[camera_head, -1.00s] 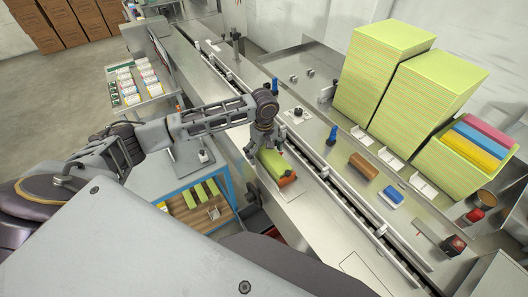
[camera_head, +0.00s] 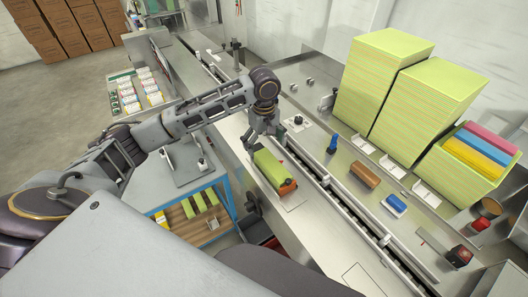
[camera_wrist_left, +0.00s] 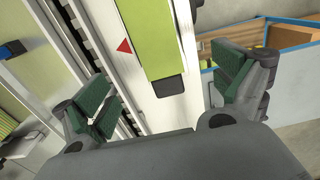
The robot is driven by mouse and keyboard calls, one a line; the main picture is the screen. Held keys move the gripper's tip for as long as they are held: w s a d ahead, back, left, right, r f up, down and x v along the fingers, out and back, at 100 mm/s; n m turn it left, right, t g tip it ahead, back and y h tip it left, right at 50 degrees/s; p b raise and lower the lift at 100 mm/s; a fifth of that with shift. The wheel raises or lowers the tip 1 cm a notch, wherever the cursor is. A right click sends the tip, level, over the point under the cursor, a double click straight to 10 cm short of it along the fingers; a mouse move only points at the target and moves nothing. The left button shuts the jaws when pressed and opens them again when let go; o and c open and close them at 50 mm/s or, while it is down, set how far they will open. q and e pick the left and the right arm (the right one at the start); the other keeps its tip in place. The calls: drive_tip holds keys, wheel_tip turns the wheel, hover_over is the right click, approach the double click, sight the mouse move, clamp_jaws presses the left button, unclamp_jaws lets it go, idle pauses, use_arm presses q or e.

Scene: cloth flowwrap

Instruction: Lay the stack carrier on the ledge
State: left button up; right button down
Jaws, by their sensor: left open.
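The stack carrier, a lime-green block with an orange end (camera_head: 272,170), lies on the pale metal ledge (camera_head: 308,222) beside the conveyor rail. In the left wrist view the carrier's green top (camera_wrist_left: 155,35) with a dark tab at its near end shows ahead of my fingers. My left gripper (camera_head: 261,141) is just past the carrier's far end and apart from it. Its green-padded fingers (camera_wrist_left: 165,95) are spread wide with nothing between them. My right gripper is not in view.
A blue-framed bench (camera_head: 228,190) with lime strips on a wooden board stands left of the ledge. Right of the rail are a brown block (camera_head: 364,174), a blue block (camera_head: 396,203) and tall lime stacks (camera_head: 380,85). The ledge is clear in front of the carrier.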

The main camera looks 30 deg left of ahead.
use_arm(q)
drive_tip(key=shift+r, duration=1.5)
